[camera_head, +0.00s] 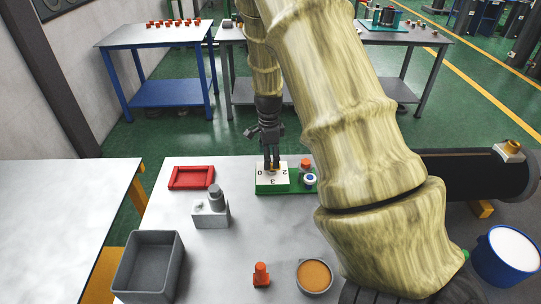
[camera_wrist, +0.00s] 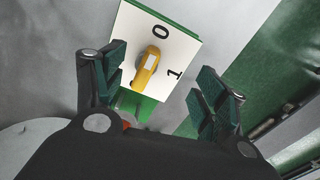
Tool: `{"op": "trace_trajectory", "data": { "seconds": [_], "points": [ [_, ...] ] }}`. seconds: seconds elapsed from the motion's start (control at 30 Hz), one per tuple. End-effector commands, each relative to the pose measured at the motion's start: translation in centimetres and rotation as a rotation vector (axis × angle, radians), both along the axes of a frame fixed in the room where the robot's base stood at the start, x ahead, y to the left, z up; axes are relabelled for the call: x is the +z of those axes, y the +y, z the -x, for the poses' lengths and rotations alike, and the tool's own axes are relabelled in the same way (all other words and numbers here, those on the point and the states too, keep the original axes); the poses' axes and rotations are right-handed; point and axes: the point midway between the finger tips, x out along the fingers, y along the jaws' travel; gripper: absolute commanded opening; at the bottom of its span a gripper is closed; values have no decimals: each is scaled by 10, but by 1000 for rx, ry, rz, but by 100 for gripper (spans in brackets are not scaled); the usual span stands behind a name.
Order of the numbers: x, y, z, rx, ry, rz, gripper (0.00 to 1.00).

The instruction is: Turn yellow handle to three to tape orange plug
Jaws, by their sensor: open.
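The yellow handle (camera_wrist: 147,70) sits on a white dial plate (camera_wrist: 178,50) with black numbers, on a green base. In the wrist view the handle lies lengthwise roughly along the line from the 0 to the opposite side; 0 and 1 show there. In the head view the plate (camera_head: 266,181) shows 0, 3 and 2, and the handle is mostly hidden by my gripper. My gripper (camera_head: 271,163) is open, pointing down just over the plate, its fingers (camera_wrist: 162,78) on either side of the handle. Contact cannot be told. An orange plug (camera_head: 261,275) stands upright on the table front.
A red tray (camera_head: 191,178), grey block with a cylinder (camera_head: 211,210), grey bin (camera_head: 148,265) and round orange-filled dish (camera_head: 314,276) are on the table. Small red-topped and blue-white parts (camera_head: 309,180) stand close right of the plate. A blue bucket (camera_head: 506,254) is at right.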

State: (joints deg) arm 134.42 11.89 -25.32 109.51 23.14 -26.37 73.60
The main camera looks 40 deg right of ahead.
Motion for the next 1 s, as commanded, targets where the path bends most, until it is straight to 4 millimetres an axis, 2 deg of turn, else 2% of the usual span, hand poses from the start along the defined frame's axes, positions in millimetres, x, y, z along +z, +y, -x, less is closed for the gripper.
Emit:
{"op": "trace_trajectory", "data": {
  "seconds": [0.6, 1.0],
  "points": [
    [40, 0, 1, -2, 0, -1, 72],
    [41, 0, 1, -1, 1, -1, 72]
  ]
}}
